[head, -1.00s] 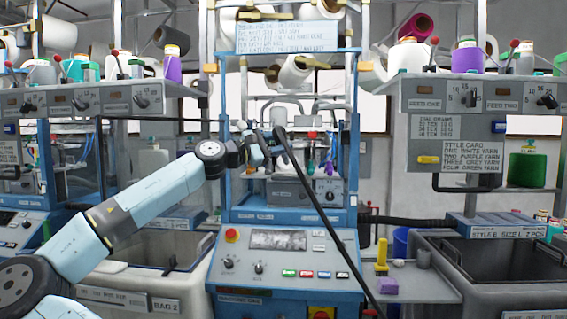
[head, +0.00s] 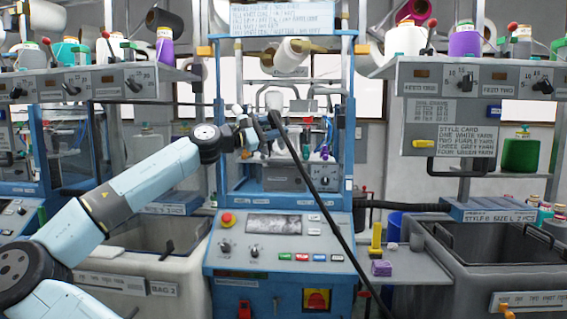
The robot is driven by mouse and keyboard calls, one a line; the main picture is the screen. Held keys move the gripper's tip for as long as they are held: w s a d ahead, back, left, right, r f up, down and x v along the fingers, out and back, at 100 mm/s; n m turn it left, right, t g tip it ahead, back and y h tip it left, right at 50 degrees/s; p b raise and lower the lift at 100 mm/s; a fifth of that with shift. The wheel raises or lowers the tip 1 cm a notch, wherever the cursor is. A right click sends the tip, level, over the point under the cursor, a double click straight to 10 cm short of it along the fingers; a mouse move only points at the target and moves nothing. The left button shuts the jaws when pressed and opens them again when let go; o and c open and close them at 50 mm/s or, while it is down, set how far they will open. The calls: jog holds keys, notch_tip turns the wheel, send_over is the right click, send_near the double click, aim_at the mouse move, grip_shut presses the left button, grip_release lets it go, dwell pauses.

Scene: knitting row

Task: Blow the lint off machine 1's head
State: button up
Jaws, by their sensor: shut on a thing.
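The blue knitting machine (head: 273,225) stands upright in the middle of the head view. Its head (head: 295,178), a grey unit with small coloured parts, sits inside the blue frame above the control panel. My gripper (head: 266,128) is in front of the upper left of the head and is shut on the top end of a black air hose (head: 330,215). The hose runs down to the lower right across the machine's front. The gripper and hose cover part of the head. Lint is too small to make out, and I cannot read a machine number.
Shelves with yarn cones and feed dials (head: 470,82) flank the machine. A grey bin (head: 500,275) stands at the right, and a white bin (head: 120,280) at the left. A small side table (head: 420,268) holds a yellow post and a purple block.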

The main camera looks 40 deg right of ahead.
jog(key=s+a+r, duration=0.1)
jog(key=s+a, duration=0.2)
jog(key=s+a+r, duration=0.1)
jog(key=s+a, duration=0.2)
jog(key=a, duration=0.1)
jog(key=s+a+r, duration=0.1)
jog(key=s+a, duration=0.2)
jog(key=shift+s+a, duration=0.1)
jog(key=shift+a, duration=0.2)
dwell(0.8)
dwell(0.5)
